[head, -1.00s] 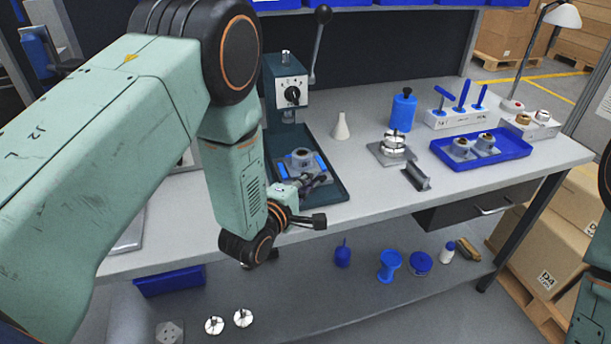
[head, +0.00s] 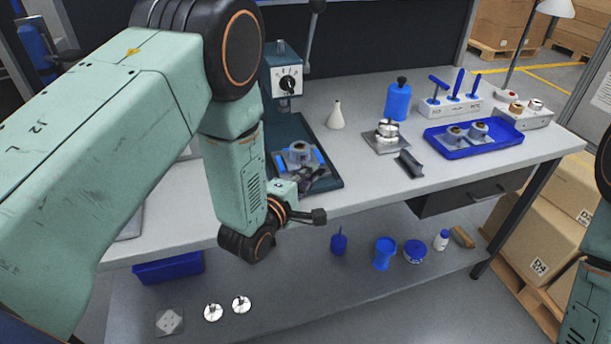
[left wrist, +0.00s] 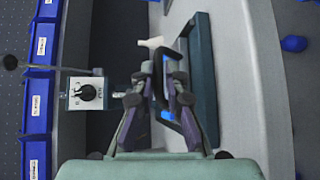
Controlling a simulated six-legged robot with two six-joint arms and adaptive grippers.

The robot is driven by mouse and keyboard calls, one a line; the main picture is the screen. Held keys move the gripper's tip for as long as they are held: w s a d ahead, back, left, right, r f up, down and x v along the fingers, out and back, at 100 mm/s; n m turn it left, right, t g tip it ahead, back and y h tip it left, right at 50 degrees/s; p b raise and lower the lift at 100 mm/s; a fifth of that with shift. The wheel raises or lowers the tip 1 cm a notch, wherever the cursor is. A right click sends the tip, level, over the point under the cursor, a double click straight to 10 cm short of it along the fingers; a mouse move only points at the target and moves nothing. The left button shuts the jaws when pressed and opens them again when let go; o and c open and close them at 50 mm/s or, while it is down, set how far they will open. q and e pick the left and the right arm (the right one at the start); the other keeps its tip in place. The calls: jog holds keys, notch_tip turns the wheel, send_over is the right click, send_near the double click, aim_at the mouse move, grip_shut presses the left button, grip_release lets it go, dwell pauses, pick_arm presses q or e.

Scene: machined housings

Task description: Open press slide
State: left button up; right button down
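The press (head: 287,85) is a dark teal column with a white dial plate and a lever, on a flat base (head: 330,182) at the bench's front edge. My left gripper (head: 318,174) is low over the front of the base, close to the slide. In the left wrist view its fingers (left wrist: 159,68) are apart, with blue slide parts (left wrist: 190,130) behind and beside them. Contact with the slide cannot be told. My right gripper is out of view.
A white cone-shaped bottle (head: 335,116), a metal fixture (head: 387,134) and a dark angled block (head: 410,163) stand right of the press. A blue tray (head: 492,148) holds two housings. A lower shelf (head: 330,290) holds small blue items.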

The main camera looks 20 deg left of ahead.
pick_arm(q)
jog(key=o, duration=0.4)
jog(key=shift+s+d+r, duration=0.1)
jog(key=shift+s+d, duration=0.05)
jog(key=shift+d, duration=0.05)
jog(key=shift+a, duration=0.25)
jog(key=v, duration=1.1)
jog(key=shift+s, duration=0.4)
